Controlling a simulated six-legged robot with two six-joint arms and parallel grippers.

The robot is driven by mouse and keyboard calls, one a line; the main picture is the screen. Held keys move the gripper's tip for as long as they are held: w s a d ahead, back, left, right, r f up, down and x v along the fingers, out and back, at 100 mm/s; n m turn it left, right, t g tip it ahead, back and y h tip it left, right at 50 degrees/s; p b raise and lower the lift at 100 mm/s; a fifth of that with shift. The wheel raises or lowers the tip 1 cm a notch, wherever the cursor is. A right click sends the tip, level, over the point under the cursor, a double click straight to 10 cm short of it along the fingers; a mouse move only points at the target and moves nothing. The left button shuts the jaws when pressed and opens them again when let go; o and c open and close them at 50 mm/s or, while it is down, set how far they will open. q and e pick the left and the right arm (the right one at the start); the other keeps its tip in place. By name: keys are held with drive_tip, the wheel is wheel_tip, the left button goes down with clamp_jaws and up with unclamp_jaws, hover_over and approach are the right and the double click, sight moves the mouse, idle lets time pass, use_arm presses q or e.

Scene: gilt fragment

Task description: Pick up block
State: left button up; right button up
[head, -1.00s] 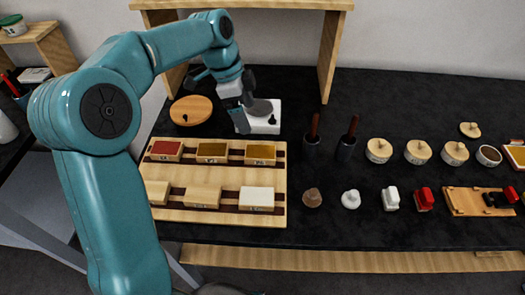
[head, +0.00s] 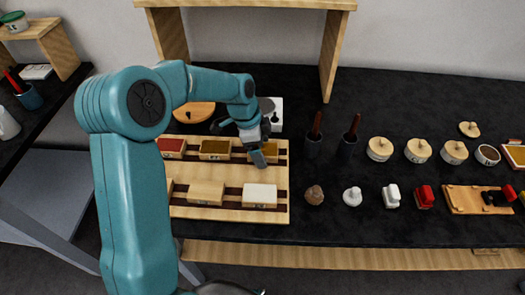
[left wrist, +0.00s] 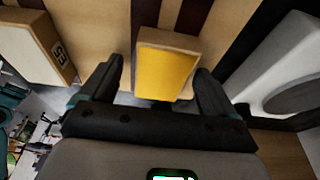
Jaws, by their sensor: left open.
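My left gripper (head: 259,158) is open above the right end of the back row of blocks on a wooden tray (head: 224,213). A wooden block with a yellow top (left wrist: 168,72) shows between its two spread fingers in the left wrist view, with gaps on both sides. That block (head: 270,148) is partly hidden by the gripper in the head view. A red-topped block (head: 173,146) and a dark-yellow-topped block (head: 215,147) stand left of it. The front row shows a pale wooden block (head: 206,192) and a white-topped block (head: 260,193). My right gripper is out of view.
A white scale (head: 277,118) with a grey disc stands just behind the tray, close to the gripper. A round wooden lid (head: 196,112) lies to its left. Dark holders with brown handles (head: 314,135), lidded jars (head: 380,148) and small pieces stand to the right.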

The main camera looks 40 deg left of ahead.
use_arm(q)
drive_tip(key=shift+w, duration=0.2)
drive_tip(key=c, duration=1.2)
drive_tip(key=shift+o, duration=0.2)
drive_tip(key=shift+s, duration=0.15)
